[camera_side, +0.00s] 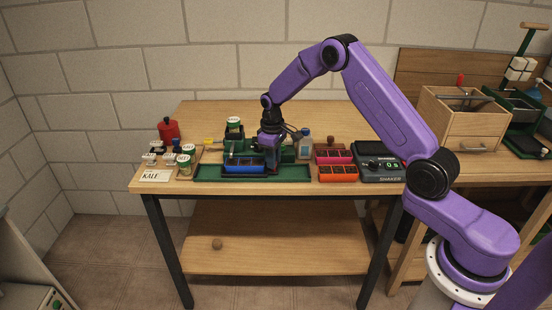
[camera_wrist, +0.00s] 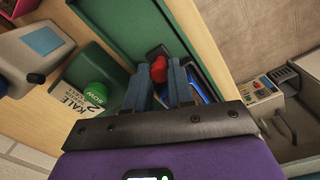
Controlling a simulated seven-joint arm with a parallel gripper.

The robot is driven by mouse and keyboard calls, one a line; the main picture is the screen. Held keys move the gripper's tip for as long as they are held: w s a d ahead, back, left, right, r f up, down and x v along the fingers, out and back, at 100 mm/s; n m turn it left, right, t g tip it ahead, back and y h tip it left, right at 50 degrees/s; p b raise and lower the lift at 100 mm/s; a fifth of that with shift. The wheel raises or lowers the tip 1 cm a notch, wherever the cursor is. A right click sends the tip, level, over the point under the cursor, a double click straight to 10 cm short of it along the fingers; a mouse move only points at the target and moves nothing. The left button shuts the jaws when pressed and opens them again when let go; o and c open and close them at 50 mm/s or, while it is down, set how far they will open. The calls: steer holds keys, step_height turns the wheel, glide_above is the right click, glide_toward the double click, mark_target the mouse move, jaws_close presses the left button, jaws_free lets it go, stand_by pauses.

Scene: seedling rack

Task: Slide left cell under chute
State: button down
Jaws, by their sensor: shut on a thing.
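A blue cell tray (camera_side: 244,166) sits in a long green tray (camera_side: 297,174) at the table's front. My gripper (camera_side: 271,167) is down at the blue tray's right end. In the wrist view my gripper (camera_wrist: 163,85) is shut on a red knob (camera_wrist: 159,69), beside the blue tray (camera_wrist: 207,82). The finger tips are partly hidden. A dark green and black dispenser (camera_side: 232,147), which may hold the chute, stands behind the blue tray with a labelled tin (camera_side: 234,126) on top. I cannot make out the chute's outlet or the cells.
Seed tins (camera_side: 185,163) and a KALE card (camera_side: 156,176) stand at the left, with a red bottle (camera_side: 168,131) behind. The back of the table is clear.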

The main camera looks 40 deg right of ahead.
steer(key=c, duration=1.2)
jaws_free()
steer(key=shift+c, duration=0.2)
steer(key=shift+r, duration=0.1)
step_height(320, 180, up, 17)
steer(key=shift+s+a+r, duration=0.15)
steer(key=shift+a, duration=0.2)
steer(key=shift+a, duration=0.1)
steer(key=s+a+r+n, duration=0.1)
steer(key=s+a+n, duration=0.1)
steer(key=s+a, duration=0.65)
steer(key=s+a+r+n, duration=0.1)
steer(key=s+a+n, duration=0.3)
steer(key=s, duration=0.7)
steer(key=s+d+f+n, duration=0.1)
steer(key=s+f, duration=0.1)
steer(key=s, duration=0.9)
steer(key=s+d+f+n, duration=0.2)
steer(key=s, duration=0.9)
steer(key=shift+d+y, duration=0.2)
steer(key=shift+y, duration=0.2)
